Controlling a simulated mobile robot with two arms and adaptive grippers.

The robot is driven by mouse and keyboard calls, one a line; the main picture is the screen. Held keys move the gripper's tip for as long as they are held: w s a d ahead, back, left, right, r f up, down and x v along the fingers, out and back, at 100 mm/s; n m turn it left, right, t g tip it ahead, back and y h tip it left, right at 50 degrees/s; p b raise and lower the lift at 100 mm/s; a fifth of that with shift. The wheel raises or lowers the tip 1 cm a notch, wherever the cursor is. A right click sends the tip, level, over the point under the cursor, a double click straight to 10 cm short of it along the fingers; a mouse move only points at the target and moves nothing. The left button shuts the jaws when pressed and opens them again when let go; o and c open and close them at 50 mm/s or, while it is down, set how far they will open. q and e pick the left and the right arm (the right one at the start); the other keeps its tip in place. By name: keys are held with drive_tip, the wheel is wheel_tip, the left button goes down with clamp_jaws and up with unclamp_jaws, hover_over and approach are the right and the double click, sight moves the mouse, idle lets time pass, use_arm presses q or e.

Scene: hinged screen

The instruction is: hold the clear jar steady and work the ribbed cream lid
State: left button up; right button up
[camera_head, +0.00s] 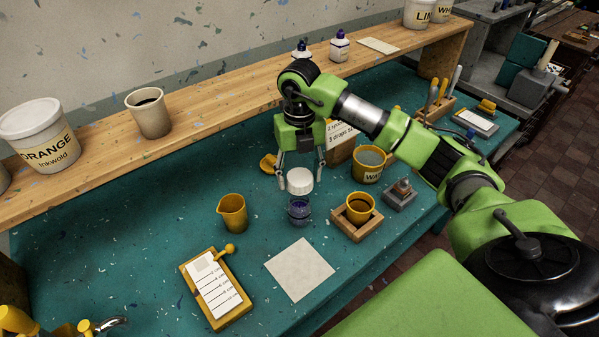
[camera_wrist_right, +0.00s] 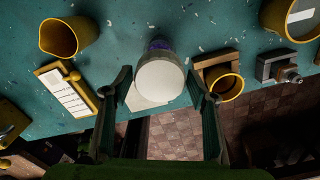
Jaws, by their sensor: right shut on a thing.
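The clear jar (camera_head: 299,211) stands upright on the teal bench top, with dark purple contents in it. The ribbed cream lid (camera_head: 300,181) is directly above the jar's mouth; I cannot tell whether it is seated or slightly raised. My right gripper (camera_head: 302,178) comes down from above and is shut on the lid, a finger on either side. In the right wrist view the lid (camera_wrist_right: 160,82) shows as a pale disc between the fingers (camera_wrist_right: 160,88). It hides most of the jar (camera_wrist_right: 159,44), whose purple part shows beyond it. My left gripper is not in view.
A yellow jug (camera_head: 232,213) stands left of the jar, and a yellow cup in a wooden holder (camera_head: 357,216) stands right. A pale square sheet (camera_head: 299,270) lies in front. A clipboard (camera_head: 215,290) lies front left. A wooden shelf (camera_head: 215,110) runs along the back.

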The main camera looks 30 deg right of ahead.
sight(299, 188)
idle(0.4)
drive_tip(key=shift+f+b, duration=0.6)
drive_tip(key=shift+f, duration=0.05)
drive_tip(key=shift+f+b, duration=1.1)
drive_tip(key=shift+f, duration=0.5)
drive_tip(key=shift+f, duration=0.1)
drive_tip(key=shift+f+b, duration=1.4)
drive_tip(key=shift+f, duration=0.25)
drive_tip(key=o, duration=1.2)
